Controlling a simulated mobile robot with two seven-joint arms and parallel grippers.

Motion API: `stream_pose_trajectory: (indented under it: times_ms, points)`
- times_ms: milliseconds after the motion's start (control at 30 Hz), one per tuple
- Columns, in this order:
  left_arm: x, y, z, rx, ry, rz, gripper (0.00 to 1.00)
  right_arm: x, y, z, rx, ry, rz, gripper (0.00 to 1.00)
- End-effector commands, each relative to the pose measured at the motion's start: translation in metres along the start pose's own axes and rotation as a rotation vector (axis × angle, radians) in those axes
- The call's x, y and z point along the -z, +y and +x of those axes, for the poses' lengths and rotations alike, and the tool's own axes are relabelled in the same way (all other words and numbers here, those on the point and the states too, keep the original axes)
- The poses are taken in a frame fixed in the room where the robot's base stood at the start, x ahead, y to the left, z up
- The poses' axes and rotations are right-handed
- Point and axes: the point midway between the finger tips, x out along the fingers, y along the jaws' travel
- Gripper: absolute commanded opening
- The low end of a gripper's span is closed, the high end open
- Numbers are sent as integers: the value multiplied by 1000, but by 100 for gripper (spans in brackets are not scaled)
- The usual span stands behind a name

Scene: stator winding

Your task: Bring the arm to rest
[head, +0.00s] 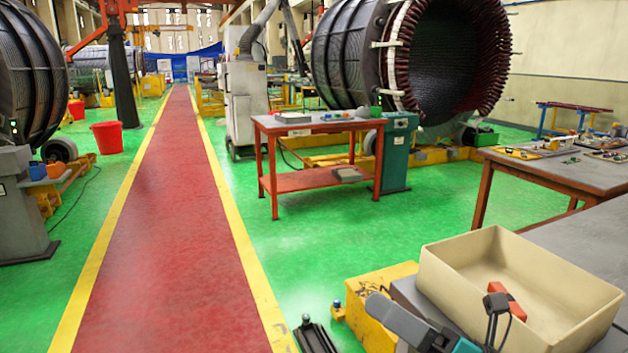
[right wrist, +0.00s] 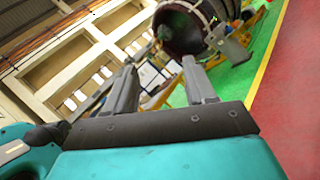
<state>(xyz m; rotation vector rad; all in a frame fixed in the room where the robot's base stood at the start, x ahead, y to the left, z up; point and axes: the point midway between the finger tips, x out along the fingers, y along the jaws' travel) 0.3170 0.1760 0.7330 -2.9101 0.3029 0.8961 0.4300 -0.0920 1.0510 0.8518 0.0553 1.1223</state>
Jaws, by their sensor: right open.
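My right arm's teal wrist shows at the bottom of the head view, with the grey right gripper (head: 379,303) at its end, left of the beige bin (head: 452,283). In the right wrist view the right gripper (right wrist: 160,85) has its two grey fingers wide apart with nothing held between them. The fingers point out over the hall, clear of any surface. My left gripper does not show in the head view.
The beige bin holds an orange and black item (head: 507,302). A yellow box (head: 380,287) stands left of it. A wooden-edged table (head: 540,175) is at right, a red workbench (head: 315,128) further back. The red walkway (head: 165,230) is clear.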

Motion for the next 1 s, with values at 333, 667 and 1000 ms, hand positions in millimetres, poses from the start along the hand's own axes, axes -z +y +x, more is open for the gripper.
stream_pose_trajectory:
  times_ms: [333, 667, 1000]
  points:
    - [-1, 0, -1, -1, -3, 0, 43, 117, -126, -155, 535, -919, 1542, 55]
    - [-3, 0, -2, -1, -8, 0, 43, 220, -125, -236, 704, -1425, 2063, 55]
    - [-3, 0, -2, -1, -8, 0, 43, 223, -124, -238, 707, -1443, 2079, 55]
